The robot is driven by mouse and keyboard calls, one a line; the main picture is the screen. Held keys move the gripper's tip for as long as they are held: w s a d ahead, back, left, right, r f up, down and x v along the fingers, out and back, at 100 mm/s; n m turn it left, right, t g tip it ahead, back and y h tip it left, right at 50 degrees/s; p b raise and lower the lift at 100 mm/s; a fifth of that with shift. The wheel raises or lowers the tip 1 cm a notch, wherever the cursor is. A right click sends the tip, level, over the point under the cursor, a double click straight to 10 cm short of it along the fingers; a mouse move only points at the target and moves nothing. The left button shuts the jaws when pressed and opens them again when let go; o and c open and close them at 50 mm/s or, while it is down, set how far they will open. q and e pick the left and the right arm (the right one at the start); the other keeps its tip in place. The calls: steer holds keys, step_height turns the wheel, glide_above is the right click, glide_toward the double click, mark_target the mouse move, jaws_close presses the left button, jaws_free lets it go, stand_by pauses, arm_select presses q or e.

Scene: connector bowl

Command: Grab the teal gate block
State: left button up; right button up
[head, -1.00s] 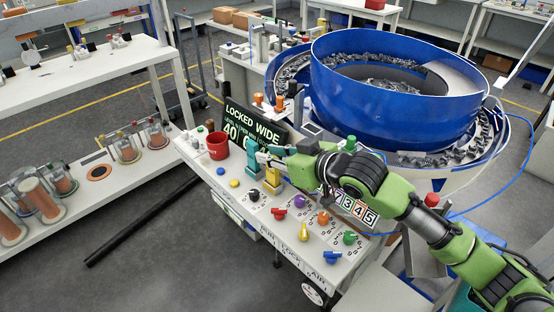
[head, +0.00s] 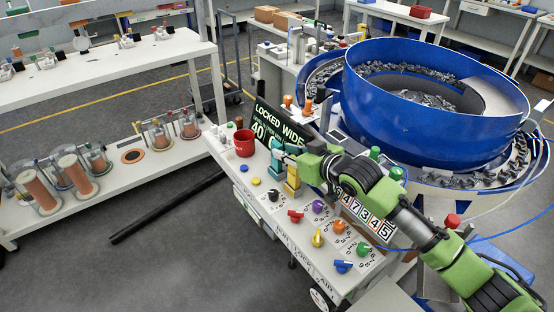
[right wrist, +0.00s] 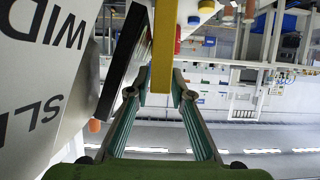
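The teal gate block (head: 278,160) stands upright on the white bench between the red mug and a yellow block (head: 292,181). My right gripper (head: 294,149) comes in from the right, at the height of the teal block's upper part and very near it. In the right wrist view, its two fingers (right wrist: 161,93) stand apart, with a yellow bar (right wrist: 163,45) showing in the gap. I cannot tell whether the fingers touch this bar. The teal block is not clearly seen in that view. My left gripper is not in view.
A dark sign (head: 284,122) reading "LOCKED WIDE" stands behind the blocks. The red mug (head: 244,144) is to the left. Several coloured knobs (head: 318,207) cover the bench front. A large blue bowl feeder (head: 400,118) stands behind my right arm.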

steer(key=shift+p+x, duration=0.55)
steer(key=shift+x, duration=2.1)
steer(key=shift+d, duration=0.1)
jaws_close()
